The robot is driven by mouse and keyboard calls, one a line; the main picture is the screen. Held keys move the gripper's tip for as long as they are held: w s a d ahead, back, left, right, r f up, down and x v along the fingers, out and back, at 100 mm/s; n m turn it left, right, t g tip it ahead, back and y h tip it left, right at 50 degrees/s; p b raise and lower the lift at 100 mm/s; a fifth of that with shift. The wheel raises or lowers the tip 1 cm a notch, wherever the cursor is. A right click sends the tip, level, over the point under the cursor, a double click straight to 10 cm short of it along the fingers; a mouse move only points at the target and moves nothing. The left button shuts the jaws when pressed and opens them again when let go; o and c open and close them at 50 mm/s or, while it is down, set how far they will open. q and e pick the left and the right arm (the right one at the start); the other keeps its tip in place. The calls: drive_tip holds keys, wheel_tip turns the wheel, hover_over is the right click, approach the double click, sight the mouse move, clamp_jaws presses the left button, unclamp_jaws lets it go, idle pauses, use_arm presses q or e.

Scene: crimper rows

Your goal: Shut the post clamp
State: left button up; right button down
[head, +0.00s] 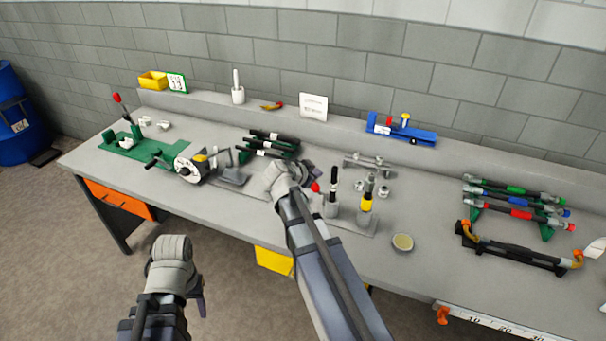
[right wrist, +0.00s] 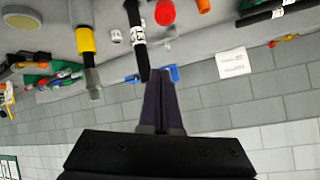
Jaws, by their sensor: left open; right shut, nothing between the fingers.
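I cannot tell for certain which part is the post clamp. A red knob (head: 315,187) stands close beside my right gripper (head: 306,172), next to a plate (head: 352,222) with upright posts. It is likely the red disc (right wrist: 165,12) at the top of the right wrist view. A black post with a white label (head: 332,192) and a yellow-banded post (head: 367,195) stand on the plate; both show in the right wrist view. My right gripper (right wrist: 160,90) is shut and empty there. My left gripper (head: 201,302) is open, in front of the bench and away from everything.
A green fixture with a red-tipped lever (head: 117,98) and a crank machine (head: 190,168) stand at left. Black-handled tools (head: 270,143) lie behind my right wrist. A blue tool (head: 400,132) sits on the back ledge. Racked tools (head: 515,205) and a round tin (head: 402,242) are at right.

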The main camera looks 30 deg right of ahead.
sight(317, 191)
drive_tip(key=shift+w+a+f, duration=0.1)
drive_tip(key=shift+w+d+f+b, duration=0.6)
drive_tip(key=shift+f+b, duration=0.7)
drive_tip(key=shift+b, duration=0.05)
drive_tip(key=shift+w+d+f+b, duration=0.6)
drive_tip(key=shift+d+f+b, duration=0.05)
drive_tip(key=shift+f+b, duration=0.65)
drive_tip(key=shift+w+d+f+b, duration=0.6)
drive_tip(key=shift+f+b, duration=0.65)
drive_tip(key=shift+b, duration=0.1)
